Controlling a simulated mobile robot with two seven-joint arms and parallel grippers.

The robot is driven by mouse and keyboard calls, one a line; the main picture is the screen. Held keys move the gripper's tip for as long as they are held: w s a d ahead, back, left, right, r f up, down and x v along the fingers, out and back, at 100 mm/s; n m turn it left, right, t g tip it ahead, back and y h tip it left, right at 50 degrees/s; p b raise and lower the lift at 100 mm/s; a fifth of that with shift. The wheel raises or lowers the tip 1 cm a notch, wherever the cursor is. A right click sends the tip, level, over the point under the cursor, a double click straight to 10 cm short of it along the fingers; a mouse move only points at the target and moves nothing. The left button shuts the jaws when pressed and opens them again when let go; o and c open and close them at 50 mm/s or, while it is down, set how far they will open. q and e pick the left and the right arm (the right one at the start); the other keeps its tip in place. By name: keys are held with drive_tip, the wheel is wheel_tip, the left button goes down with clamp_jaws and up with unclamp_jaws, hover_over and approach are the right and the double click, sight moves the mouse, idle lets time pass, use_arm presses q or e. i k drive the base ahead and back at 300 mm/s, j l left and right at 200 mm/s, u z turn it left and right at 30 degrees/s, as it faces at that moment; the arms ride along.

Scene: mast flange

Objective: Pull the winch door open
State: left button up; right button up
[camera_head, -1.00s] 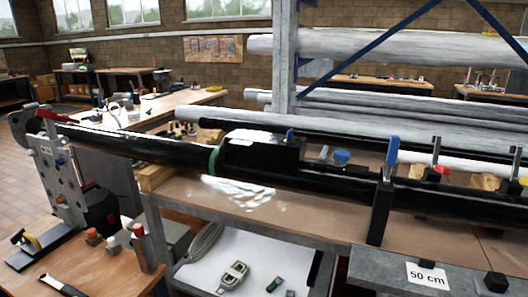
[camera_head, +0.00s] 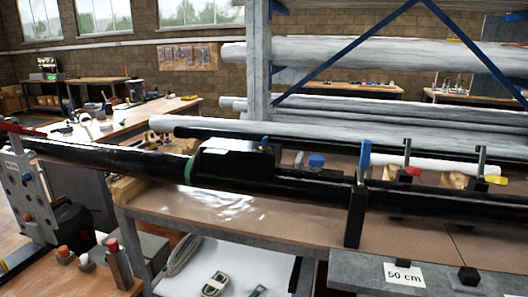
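A long black mast (camera_head: 90,154) lies across the bench, with a green ring (camera_head: 189,169) around it. A black box-like housing (camera_head: 232,163) sits on the mast just right of the ring. I cannot tell whether this housing is the winch or where a door on it is. At the left edge, an upright grey plate with holes (camera_head: 22,190) stands by the mast's end, with a red handle (camera_head: 14,128) above it. No winch door can be clearly made out. Neither of my grippers is in view.
A blue-topped clamp (camera_head: 357,205) stands in front of the mast. A "50 cm" sign (camera_head: 404,274) is on the grey front ledge. A steel rack post (camera_head: 258,60) and wrapped tubes (camera_head: 370,55) stand behind. Small tools lie on the lower white shelf (camera_head: 225,262).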

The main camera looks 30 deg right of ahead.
sight(222, 151)
drive_tip(key=i+j, duration=0.1)
drive_tip(key=i, duration=0.2)
drive_tip(key=i+j, duration=0.1)
drive_tip(key=i, duration=0.15)
drive_tip(key=i+z, duration=0.15)
drive_tip(key=z, duration=0.3)
drive_tip(key=i+j+z, duration=0.1)
drive_tip(key=z, duration=0.4)
